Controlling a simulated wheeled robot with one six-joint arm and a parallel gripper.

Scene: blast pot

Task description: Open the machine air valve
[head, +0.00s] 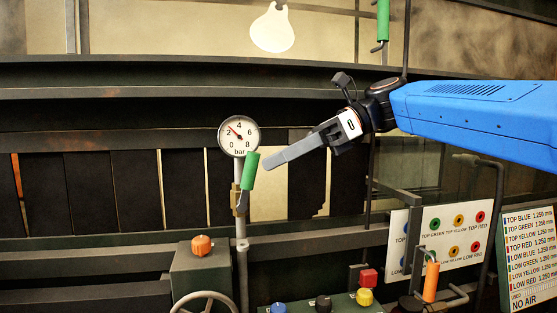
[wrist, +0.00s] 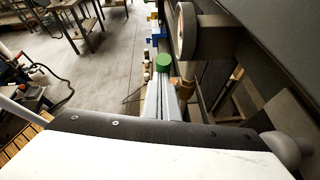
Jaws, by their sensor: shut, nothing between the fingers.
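A valve with a green handle (head: 250,171) sits on a vertical grey pipe (head: 242,262) below a round pressure gauge (head: 238,135). Its handle points up and leans slightly right, and its brass body (head: 239,201) is beside the pipe. The round green handle end also shows in the wrist view (wrist: 163,61), just past my fingertips. My gripper (head: 267,164) is shut and empty, reaching in from the right. Its fingertips are just right of the green handle; I cannot tell whether they touch it. The gauge needle points between 2 and 4.
An orange knob (head: 202,246) tops a dark green box at lower left. A panel with blue, red and yellow knobs (head: 364,297) is below my gripper. An orange handle (head: 431,281) and label boards (head: 528,260) are at lower right. Dark beams and slats stand behind.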

